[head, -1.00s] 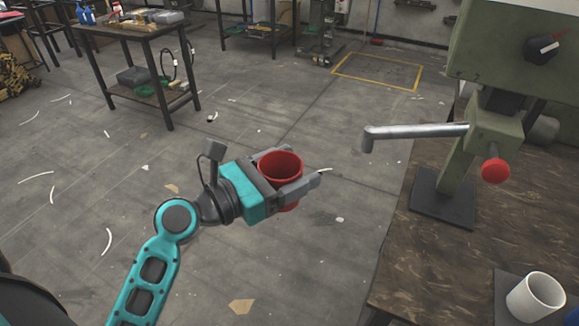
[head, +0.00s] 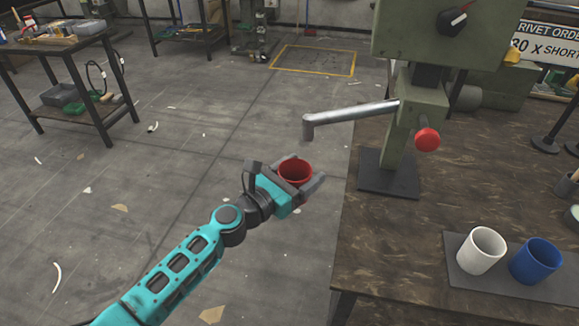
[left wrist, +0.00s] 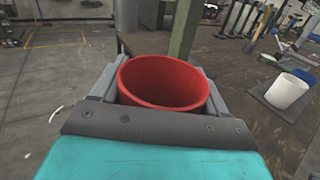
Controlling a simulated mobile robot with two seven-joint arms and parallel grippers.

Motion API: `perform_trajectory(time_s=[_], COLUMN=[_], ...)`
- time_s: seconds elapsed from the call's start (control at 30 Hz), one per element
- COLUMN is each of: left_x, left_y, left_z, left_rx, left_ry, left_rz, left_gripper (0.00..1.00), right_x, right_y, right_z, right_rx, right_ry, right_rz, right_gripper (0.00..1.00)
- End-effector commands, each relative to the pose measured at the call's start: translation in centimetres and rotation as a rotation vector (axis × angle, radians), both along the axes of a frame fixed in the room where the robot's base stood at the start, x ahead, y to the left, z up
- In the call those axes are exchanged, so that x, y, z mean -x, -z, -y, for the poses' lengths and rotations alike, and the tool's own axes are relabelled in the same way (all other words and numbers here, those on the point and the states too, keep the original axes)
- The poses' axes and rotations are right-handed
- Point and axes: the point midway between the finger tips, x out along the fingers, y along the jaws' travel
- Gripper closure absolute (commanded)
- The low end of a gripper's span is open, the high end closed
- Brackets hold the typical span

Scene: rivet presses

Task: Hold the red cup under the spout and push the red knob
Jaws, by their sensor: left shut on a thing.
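My left gripper (head: 291,184) is shut on the red cup (head: 296,171), holding it upright with its open top up. The cup also shows in the left wrist view (left wrist: 164,80), between the two fingers, and looks empty. The metal spout (head: 350,114) reaches left from the green press (head: 407,110), its downturned tip above the cup in the picture and apart from it. The red knob (head: 427,139) sticks out of the press to the right of the spout. My right gripper does not show.
The press stands on a dark base plate on a brown workbench (head: 400,240). A white cup (head: 481,250) and a blue cup (head: 536,261) stand on a dark mat (head: 510,284) at the bench's front right. A sign (head: 545,44) stands behind. Open floor lies left of the bench.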

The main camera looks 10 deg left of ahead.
Motion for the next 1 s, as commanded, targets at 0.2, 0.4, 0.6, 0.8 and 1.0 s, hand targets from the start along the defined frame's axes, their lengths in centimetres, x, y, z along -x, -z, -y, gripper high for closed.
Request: perform_trajectory(time_s=[0.2,0.4,0.6,0.8,1.0], left_x=[-1.3,-1.8,-2.8,-4.4,-6.0], left_y=[2.1,2.8,2.6,2.4,2.0], left_z=[0.5,0.6,0.6,0.6,0.6], left_rx=[0.005,0.001,0.0,0.0,0.0], left_ry=[-0.019,-0.025,-0.025,-0.025,-0.025], left_rz=[-0.001,0.003,0.004,0.003,0.003], left_gripper=[0.56,0.56,0.56,0.56,0.56], right_x=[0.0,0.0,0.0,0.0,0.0], right_y=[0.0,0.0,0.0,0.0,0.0], right_z=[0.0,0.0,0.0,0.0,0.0], right_rx=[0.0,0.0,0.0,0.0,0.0], right_ry=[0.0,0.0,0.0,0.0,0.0], right_rz=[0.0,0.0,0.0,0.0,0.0], right_gripper=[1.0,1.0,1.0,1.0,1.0])
